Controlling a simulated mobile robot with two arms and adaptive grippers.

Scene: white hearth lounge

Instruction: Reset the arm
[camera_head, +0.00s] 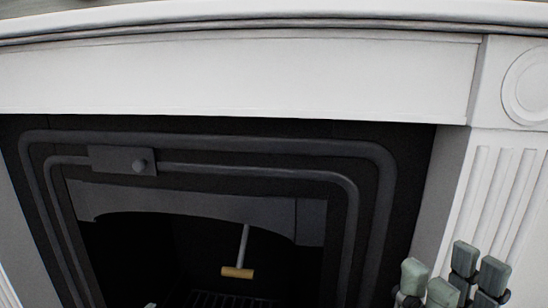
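My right gripper (453,275) is at the lower right, in front of the fireplace's right side. Several grey-green finger pads on dark fingers point upward, in two groups with a gap between them. Nothing is seen held there. The rest of that gripper and its arm are below the frame. A small pale grey-green tip (150,305) at the bottom edge, left of centre, looks like part of my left gripper. Too little of it shows to tell its state.
A white fireplace surround (240,80) with a mantel shelf (270,14) fills the view. Its dark metal insert (270,150) has an open firebox with a grate (225,300). The right pillar (500,190) is fluted.

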